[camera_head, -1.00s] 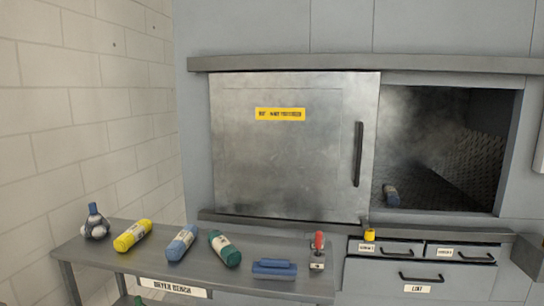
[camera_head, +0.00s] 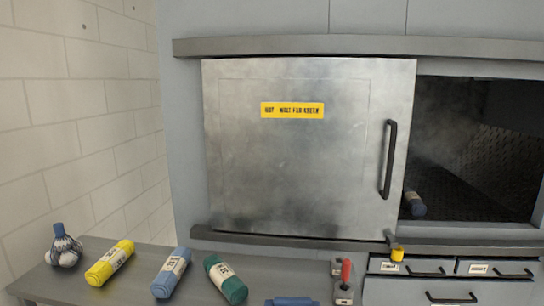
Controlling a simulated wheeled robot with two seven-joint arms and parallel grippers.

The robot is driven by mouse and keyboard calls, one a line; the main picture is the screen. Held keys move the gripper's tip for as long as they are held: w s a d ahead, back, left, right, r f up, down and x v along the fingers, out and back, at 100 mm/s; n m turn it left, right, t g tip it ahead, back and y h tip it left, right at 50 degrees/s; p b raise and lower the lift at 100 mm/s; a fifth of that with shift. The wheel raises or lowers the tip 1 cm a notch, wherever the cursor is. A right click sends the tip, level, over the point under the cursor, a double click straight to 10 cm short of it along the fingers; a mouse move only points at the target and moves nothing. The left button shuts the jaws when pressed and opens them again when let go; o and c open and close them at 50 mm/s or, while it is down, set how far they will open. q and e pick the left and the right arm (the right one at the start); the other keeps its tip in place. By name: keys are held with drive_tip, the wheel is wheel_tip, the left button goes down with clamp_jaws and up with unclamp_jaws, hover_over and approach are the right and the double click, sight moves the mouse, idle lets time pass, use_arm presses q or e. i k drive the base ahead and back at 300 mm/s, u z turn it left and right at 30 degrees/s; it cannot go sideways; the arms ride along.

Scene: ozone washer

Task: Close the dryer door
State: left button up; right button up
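The dryer door (camera_head: 290,170) is a grey metal sliding panel with a yellow warning label (camera_head: 292,110) and a black vertical handle (camera_head: 388,160) near its right edge. It stands left of the dark dryer opening (camera_head: 480,130), which is uncovered on the right. Haze hangs in the opening. A blue rolled bundle with a pale band (camera_head: 414,204) lies inside at the opening's lower left, close to the door's right edge. Neither of my grippers shows in the head view.
A grey bench (camera_head: 140,252) holds a netted bag (camera_head: 64,246), yellow (camera_head: 110,262), blue (camera_head: 171,272) and green (camera_head: 226,279) rolls, a blue tool (camera_head: 291,301) and a red-handled item (camera_head: 346,271). A yellow piece (camera_head: 397,254) sits below the opening, above labelled drawers (camera_head: 430,270). Rails run above and below the door.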

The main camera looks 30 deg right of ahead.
sight(309, 146)
drive_tip(key=z, duration=0.45)
drive_tip(key=i, duration=0.9)
drive_tip(key=z, duration=0.8)
